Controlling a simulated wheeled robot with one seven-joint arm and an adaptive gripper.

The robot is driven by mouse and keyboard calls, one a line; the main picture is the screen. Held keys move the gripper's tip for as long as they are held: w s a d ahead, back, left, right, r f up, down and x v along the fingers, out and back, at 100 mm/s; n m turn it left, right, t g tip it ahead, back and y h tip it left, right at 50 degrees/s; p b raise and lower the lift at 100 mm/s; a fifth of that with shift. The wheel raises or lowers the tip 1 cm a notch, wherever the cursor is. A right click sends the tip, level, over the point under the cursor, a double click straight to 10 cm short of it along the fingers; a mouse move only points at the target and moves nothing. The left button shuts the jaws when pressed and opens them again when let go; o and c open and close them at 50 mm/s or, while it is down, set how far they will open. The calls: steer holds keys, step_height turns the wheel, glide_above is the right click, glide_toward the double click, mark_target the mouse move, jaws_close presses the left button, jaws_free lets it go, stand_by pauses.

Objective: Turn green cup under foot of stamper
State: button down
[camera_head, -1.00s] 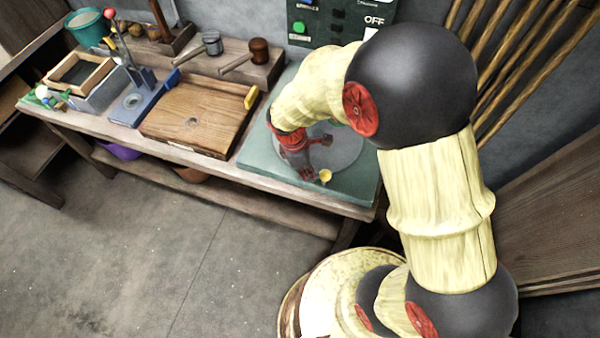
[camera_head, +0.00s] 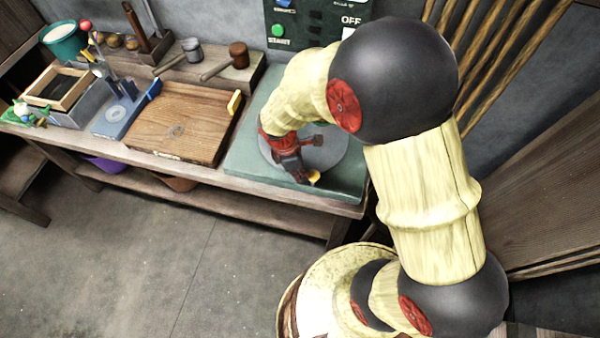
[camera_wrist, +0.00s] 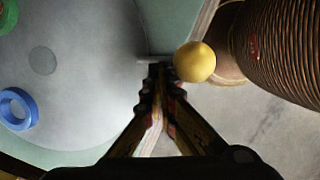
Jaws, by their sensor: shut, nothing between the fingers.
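A pale grey round plate (camera_head: 340,150) lies on the green mat, partly hidden by my arm. The wrist view shows the plate (camera_wrist: 85,60) with a blue ring (camera_wrist: 17,109) and a darker round spot on it. My gripper (camera_head: 309,181) is shut and empty, low at the plate's front edge. In the wrist view its fingertips (camera_wrist: 158,68) meet just left of a yellow ball (camera_wrist: 194,62); I cannot tell whether they touch. The yellow ball (camera_head: 314,175) also shows in the head view. A blue stand with a red-knobbed lever (camera_head: 118,112) looks like the stamper.
A wooden board (camera_head: 180,125) with a yellow block (camera_head: 235,102) lies left of the green mat (camera_head: 250,160). Two mallets (camera_head: 225,62) rest on a shelf behind. A teal bucket (camera_head: 62,42) stands far left. A control panel (camera_head: 310,20) is on the wall. Floor in front is open.

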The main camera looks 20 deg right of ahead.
steer(key=shift+s+d, duration=0.15)
steer(key=shift+d, duration=0.1)
steer(key=d+n+p, duration=0.1)
steer(key=s+d+n+p, duration=0.1)
steer(key=d+p, duration=0.1)
steer(key=shift+d+r+n+t, duration=0.1)
steer(key=shift+r+n+t, duration=0.05)
steer(key=shift+n+t, duration=0.15)
steer(key=shift+s+d+n+p, duration=0.15)
steer(key=shift+d+n+p, duration=0.65)
steer(key=shift+d+p, duration=0.4)
steer(key=shift+d+n+t+p, duration=0.4)
steer(key=shift+d+n+p, duration=0.15)
steer(key=shift+d, duration=0.35)
